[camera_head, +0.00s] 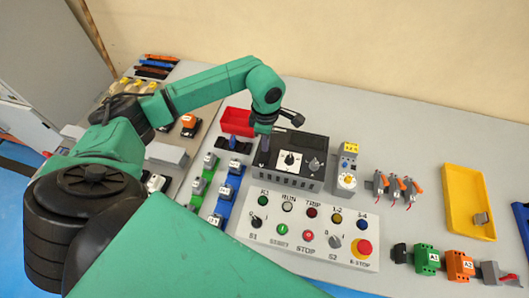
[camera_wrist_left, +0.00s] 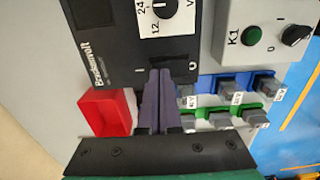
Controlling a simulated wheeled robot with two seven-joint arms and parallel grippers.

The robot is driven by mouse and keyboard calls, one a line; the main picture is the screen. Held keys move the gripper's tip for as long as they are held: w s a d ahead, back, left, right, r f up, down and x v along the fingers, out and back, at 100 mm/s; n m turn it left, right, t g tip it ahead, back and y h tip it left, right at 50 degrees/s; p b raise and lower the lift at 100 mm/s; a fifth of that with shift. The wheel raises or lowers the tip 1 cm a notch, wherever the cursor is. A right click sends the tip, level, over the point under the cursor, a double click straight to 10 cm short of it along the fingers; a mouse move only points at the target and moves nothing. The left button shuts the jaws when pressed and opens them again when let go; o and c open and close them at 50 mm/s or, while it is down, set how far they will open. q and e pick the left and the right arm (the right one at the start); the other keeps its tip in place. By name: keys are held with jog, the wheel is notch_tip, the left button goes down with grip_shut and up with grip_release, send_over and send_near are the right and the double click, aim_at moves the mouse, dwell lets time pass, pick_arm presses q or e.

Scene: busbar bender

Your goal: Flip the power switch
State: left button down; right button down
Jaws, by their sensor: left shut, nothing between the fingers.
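My left gripper (camera_head: 262,148) points down at the box's left end. In the left wrist view its two fingers (camera_wrist_left: 160,75) are together and empty, with their tips between the I and O marks. The power switch itself is hidden by the fingertips or too dark to make out; contact cannot be told. My right gripper is not in view.
A red bin (camera_wrist_left: 105,112) sits beside the box. Blue and green terminal blocks (camera_head: 222,190) stand left of a white button panel (camera_head: 290,238). A yellow tray (camera_head: 453,190) lies at the right. Bare table lies behind the box.

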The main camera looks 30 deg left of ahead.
pick_arm(q)
jog(key=shift+f, duration=0.3)
jog(key=shift+r+p, duration=1.9)
jog(key=shift+r, duration=1.7)
jog(key=shift+f, duration=0.1)
